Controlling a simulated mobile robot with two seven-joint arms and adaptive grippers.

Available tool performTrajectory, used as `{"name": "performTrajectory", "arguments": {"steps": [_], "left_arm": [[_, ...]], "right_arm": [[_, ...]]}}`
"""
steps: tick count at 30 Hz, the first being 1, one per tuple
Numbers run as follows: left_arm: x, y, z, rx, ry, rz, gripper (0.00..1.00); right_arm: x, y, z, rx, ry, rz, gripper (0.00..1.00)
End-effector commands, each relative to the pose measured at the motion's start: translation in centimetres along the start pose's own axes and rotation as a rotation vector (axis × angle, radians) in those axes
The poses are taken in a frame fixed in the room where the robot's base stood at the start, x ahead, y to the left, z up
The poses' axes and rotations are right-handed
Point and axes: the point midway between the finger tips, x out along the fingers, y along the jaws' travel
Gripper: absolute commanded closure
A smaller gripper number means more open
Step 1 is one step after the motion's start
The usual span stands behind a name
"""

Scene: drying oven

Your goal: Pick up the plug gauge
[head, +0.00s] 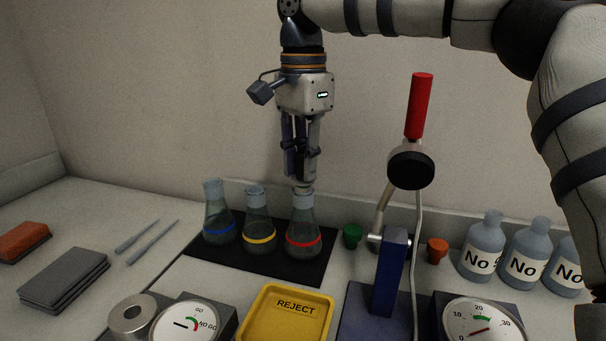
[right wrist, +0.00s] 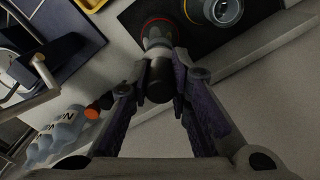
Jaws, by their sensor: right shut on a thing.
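My right gripper (head: 302,178) points straight down just above the mouth of the flask with the red band (head: 303,225). It is shut on a dark cylindrical piece (right wrist: 160,78), seen between the fingertips in the right wrist view. The red-banded flask (right wrist: 158,32) shows just beyond that piece. I cannot tell from its shape whether the piece is the plug gauge, nor whether it touches the flask. In the head view the fingers hide most of it. No other thing in view is clearly a plug gauge. My left gripper is out of view.
Blue-banded (head: 218,215) and yellow-banded (head: 259,220) flasks share the black mat (head: 315,272).

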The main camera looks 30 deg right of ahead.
Motion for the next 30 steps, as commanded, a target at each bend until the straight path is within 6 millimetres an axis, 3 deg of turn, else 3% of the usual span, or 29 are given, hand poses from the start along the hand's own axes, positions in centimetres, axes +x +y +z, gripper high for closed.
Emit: {"name": "performTrajectory", "arguments": {"steps": [2, 9, 18, 30], "left_arm": [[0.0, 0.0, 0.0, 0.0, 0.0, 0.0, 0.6], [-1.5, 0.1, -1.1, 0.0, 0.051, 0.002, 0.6], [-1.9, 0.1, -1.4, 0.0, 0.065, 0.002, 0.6], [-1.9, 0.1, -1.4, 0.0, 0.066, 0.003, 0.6]], "right_arm": [[-1.9, 0.3, 0.3, -0.001, -0.001, -0.005, 1.0], [-8.2, 4.7, 3.2, -0.004, 0.001, -0.013, 1.0], [-10.5, 10.0, 7.1, -0.002, 0.0, -0.001, 1.0], [-12.8, 11.4, 8.2, 0.0, -0.001, 0.0, 1.0]]}}
